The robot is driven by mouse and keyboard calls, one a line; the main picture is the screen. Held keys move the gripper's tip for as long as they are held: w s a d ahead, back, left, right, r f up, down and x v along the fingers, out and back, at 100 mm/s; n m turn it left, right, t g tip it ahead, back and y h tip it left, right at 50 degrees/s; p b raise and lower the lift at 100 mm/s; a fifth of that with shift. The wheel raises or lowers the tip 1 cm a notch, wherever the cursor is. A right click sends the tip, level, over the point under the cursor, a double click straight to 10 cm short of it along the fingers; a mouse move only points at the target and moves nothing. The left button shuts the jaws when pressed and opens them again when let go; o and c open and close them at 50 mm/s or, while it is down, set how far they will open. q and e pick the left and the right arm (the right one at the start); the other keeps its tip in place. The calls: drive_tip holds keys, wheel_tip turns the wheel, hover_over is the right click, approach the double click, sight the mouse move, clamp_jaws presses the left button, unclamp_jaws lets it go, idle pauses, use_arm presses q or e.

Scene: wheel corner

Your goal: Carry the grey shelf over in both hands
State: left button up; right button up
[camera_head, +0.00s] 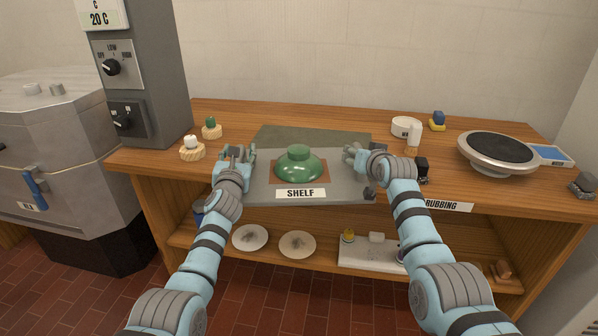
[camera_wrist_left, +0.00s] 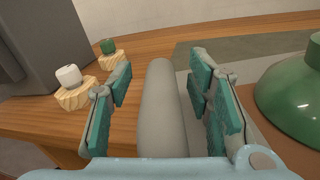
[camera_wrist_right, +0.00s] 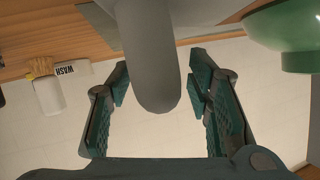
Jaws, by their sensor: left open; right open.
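The grey shelf (camera_head: 255,185) is a flat board with a label reading SHELF on its front edge. It lies at the front of the wooden bench, with a green lidded object (camera_head: 300,165) on a brown square on top. My left gripper (camera_head: 238,153) is at the shelf's left end, open, its fingers on either side of a grey rounded bar (camera_wrist_left: 160,110) in the left wrist view. My right gripper (camera_head: 356,152) is at the right end, open, its fingers either side of a similar grey bar (camera_wrist_right: 150,60) in the right wrist view.
A dark green mat (camera_head: 310,137) lies behind the shelf. Small wooden-based pieces (camera_head: 192,149) stand left, near a grey control column (camera_head: 150,70). A round dark-topped wheel (camera_head: 497,152), a white pot (camera_head: 406,127) and a small black object (camera_head: 421,170) stand right.

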use_arm(q)
clamp_jaws()
use_arm(e)
clamp_jaws()
